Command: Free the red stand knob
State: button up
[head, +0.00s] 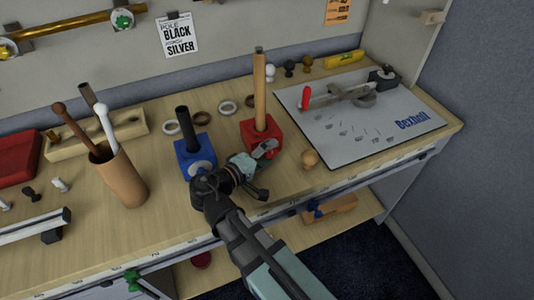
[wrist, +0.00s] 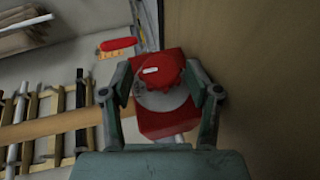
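The red stand (head: 259,141) is a block on the wooden table with a light wooden pole (head: 260,90) upright in it. In the wrist view the red stand (wrist: 165,122) shows with its red, ridged knob (wrist: 165,72) in front of a pale grey disc. My gripper (head: 266,170) is at the front of the red stand, low over the table. In the wrist view my gripper (wrist: 161,85) is open, with one finger on each side of the knob and a visible gap at each.
A blue stand (head: 195,155) with a dark pole is close on the left. Rings lie behind. A brown cup (head: 121,178) with rods is at left.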

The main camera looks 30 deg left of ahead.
jog(key=shift+s, duration=0.15)
jog(key=shift+v, duration=3.85)
jog(key=shift+r, duration=0.15)
